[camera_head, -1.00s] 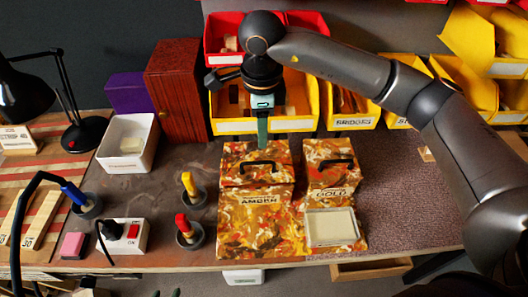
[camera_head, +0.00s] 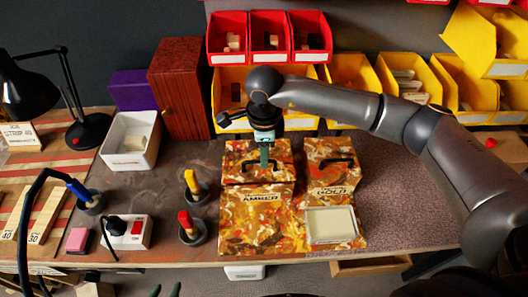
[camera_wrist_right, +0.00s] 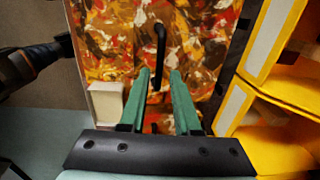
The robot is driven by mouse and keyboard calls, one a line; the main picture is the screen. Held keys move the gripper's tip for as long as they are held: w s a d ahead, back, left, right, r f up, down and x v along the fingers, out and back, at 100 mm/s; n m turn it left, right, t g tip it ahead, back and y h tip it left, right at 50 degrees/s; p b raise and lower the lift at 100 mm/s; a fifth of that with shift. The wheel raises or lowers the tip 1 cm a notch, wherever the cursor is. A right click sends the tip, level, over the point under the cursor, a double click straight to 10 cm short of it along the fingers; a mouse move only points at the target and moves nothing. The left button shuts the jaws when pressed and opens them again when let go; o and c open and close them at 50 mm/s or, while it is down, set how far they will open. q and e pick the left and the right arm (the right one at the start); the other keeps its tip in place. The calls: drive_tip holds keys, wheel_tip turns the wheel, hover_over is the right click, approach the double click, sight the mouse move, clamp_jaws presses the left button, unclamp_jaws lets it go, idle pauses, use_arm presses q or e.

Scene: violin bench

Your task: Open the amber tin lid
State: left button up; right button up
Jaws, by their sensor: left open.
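The amber tin (camera_head: 256,225) stands on the bench in the head view, mottled orange, brown and cream, with an AMBER label. Its lid (camera_head: 234,172) lies flat and looks shut, with a black handle (camera_head: 247,166) on top. My right gripper (camera_head: 264,157) points down at this handle. In the wrist view its green fingertips (camera_wrist_right: 159,72) are apart, one on each side of the black handle (camera_wrist_right: 159,45); I cannot tell whether they touch it. My left gripper (camera_head: 165,291) shows only its fingertips at the bottom edge, apart and away from the tin.
Yellow bins (camera_head: 350,75) and red bins (camera_head: 270,35) stand behind. Tools in round holders (camera_head: 191,237) and a switch box (camera_head: 130,232) are left. Bench right of the tins is clear.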

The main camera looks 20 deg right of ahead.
clamp_jaws()
drive_tip(key=shift+r, duration=0.1)
idle(1.0)
